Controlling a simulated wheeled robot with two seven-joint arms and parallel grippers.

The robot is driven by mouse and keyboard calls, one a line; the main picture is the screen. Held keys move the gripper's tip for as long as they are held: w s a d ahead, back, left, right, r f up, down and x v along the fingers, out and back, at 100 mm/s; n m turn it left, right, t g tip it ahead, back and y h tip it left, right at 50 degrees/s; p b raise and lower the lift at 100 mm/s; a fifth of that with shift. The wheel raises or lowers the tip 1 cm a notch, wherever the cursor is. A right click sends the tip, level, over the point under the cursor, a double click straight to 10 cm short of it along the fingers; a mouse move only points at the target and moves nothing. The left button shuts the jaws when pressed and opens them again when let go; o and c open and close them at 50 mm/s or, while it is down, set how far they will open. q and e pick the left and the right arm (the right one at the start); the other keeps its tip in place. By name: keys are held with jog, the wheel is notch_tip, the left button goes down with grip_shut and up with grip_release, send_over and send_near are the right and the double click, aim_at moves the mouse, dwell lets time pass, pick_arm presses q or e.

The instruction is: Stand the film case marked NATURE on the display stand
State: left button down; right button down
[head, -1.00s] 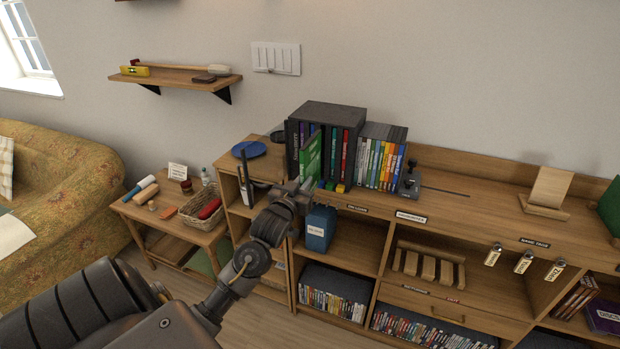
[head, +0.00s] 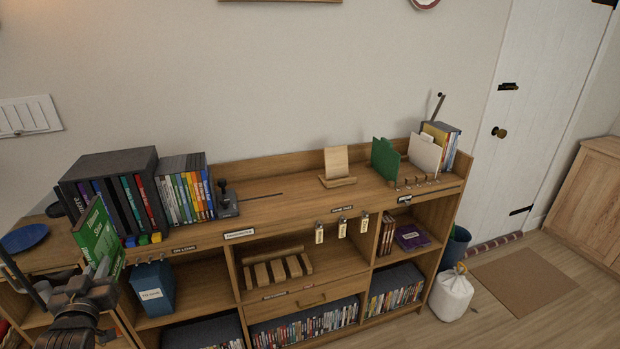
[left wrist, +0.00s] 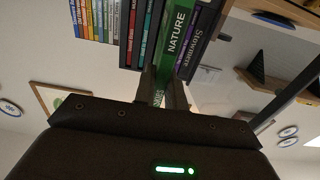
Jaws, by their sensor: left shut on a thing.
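The green NATURE film case (head: 97,236) is upright at the left end of the shelf top, in front of the dark case box (head: 112,165). Its spine reads NATURE in the left wrist view (left wrist: 178,32), beside a dark purple case (left wrist: 197,42). My left gripper (head: 88,290) is shut on the lower part of the NATURE case; its fingers (left wrist: 162,92) show around the case in the left wrist view. Whether the case is fully clear of the box is hard to tell. The wooden display stand (head: 338,181) is empty on the shelf top, farther right. My right gripper is not in view.
A row of cases (head: 185,190) and a dark joystick-like object (head: 226,198) stand right of the box. Green (head: 384,158) and white (head: 424,153) panels stand right of the stand. Tags (head: 341,229) hang from the front edge. The shelf top left of the stand is mostly clear.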

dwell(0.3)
pick_arm(q)
jog(key=s+d+m+h, duration=0.2)
jog(key=d+h, duration=0.1)
jog(key=d, duration=0.9)
jog(key=s+d+m+t+h, duration=0.1)
jog(key=d+h, duration=0.1)
jog(key=d, duration=1)
jog(key=shift+s+d+m+h, duration=0.15)
jog(key=shift+s+m+h, duration=0.25)
